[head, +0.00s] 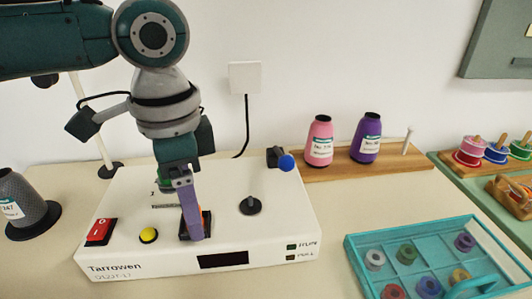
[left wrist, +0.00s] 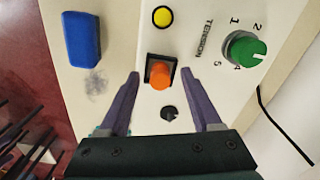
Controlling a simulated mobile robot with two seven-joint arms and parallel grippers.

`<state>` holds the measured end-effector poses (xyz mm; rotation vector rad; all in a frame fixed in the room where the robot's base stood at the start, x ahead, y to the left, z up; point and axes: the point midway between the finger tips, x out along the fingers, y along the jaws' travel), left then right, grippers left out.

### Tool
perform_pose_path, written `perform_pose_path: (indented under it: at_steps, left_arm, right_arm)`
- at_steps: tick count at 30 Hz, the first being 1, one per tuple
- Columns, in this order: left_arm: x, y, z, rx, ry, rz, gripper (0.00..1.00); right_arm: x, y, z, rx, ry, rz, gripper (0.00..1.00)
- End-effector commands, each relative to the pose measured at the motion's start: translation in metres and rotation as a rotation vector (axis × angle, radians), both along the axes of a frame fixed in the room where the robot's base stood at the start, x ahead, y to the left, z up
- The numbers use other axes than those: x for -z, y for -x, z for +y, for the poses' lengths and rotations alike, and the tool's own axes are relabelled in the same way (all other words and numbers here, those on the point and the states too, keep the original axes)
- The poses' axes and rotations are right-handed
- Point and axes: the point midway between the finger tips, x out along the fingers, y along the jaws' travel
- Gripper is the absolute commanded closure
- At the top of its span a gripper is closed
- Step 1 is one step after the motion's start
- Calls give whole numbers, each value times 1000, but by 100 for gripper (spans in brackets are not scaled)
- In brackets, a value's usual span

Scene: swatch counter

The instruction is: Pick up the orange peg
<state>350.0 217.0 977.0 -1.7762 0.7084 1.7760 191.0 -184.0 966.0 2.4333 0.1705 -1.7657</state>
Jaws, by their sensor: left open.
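The orange peg (left wrist: 160,75) stands in a black square socket (left wrist: 152,58) on the top of a white machine (head: 125,205). In the left wrist view, my left gripper (left wrist: 160,76) is open, with one purple finger on each side of the peg and a gap on both sides. In the head view, my left gripper (head: 192,236) points down over the machine, and its near finger hides most of the peg and socket. The gripper holds nothing. My right gripper is not in view.
A yellow button (head: 148,235), red switch (head: 101,231), black knob (head: 250,205) and blue-ended lever (head: 286,162) are on the machine. A green knob (left wrist: 243,50) is there too. A blue block (left wrist: 82,38) lies beside the machine. A teal spool box (head: 352,262) stands right.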

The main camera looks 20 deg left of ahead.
Motion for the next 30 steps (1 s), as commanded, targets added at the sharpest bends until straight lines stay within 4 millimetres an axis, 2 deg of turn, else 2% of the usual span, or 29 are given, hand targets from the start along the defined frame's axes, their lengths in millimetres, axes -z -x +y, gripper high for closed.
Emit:
perform_pose_path:
  at_steps: [2, 18, 30]
  left_arm:
    - [0, 0, 0, 0, 0, 0, 38]
    - [-1, 0, 0, 0, 0, 0, 99]
    - [-1, 0, 0, 0, 0, 0, 100]
  right_arm:
    - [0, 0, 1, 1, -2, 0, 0]
    - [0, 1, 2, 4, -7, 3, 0]
    - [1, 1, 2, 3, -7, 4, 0]
